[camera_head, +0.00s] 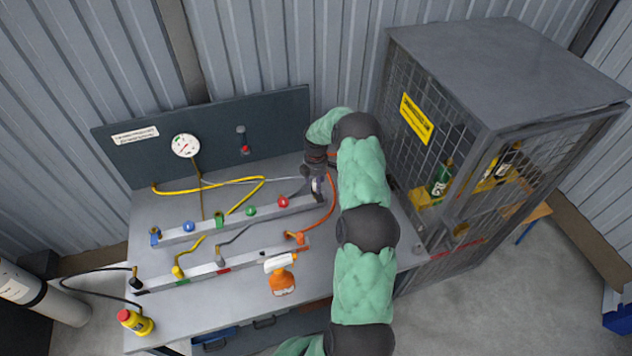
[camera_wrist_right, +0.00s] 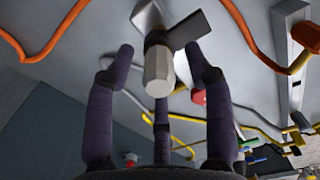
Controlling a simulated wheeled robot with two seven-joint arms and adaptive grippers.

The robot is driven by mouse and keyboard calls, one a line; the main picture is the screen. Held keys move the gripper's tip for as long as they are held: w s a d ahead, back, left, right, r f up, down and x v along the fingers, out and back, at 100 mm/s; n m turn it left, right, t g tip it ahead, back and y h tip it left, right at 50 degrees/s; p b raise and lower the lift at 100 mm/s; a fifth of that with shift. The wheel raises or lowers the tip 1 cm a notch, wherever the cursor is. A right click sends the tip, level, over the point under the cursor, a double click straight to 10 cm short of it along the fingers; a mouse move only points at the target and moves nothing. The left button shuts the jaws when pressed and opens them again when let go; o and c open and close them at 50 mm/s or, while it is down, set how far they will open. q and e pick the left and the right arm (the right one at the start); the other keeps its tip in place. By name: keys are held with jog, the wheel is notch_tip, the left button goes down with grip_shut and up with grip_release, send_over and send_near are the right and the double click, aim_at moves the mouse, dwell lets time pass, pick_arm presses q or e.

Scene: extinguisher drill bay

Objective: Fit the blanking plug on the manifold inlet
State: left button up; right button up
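The long grey manifold rail (camera_head: 235,222) lies on the bench with coloured valve knobs along it. My right gripper (camera_head: 318,180) is at its right end, partly hidden by my arm. In the wrist view my right gripper (camera_wrist_right: 160,75) has its fingers spread around a pale hexagonal piece (camera_wrist_right: 158,72) with a dark collar and a flat grey part behind. Gaps show between that piece and the side fingers. I cannot tell whether it is the blanking plug or the inlet fitting. A red-ended piece (camera_head: 244,150) hangs on the back panel. My left gripper is out of view.
A second rail (camera_head: 200,273) runs nearer the bench front, with an orange spray bottle (camera_head: 281,276) beside it. Yellow and orange hoses (camera_head: 334,195) cross the bench. A mesh cage (camera_head: 445,150) stands close right of my arm.

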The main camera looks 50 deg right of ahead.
jog(key=shift+r, duration=0.1)
notch_tip(320, 180, up, 12)
dwell(0.5)
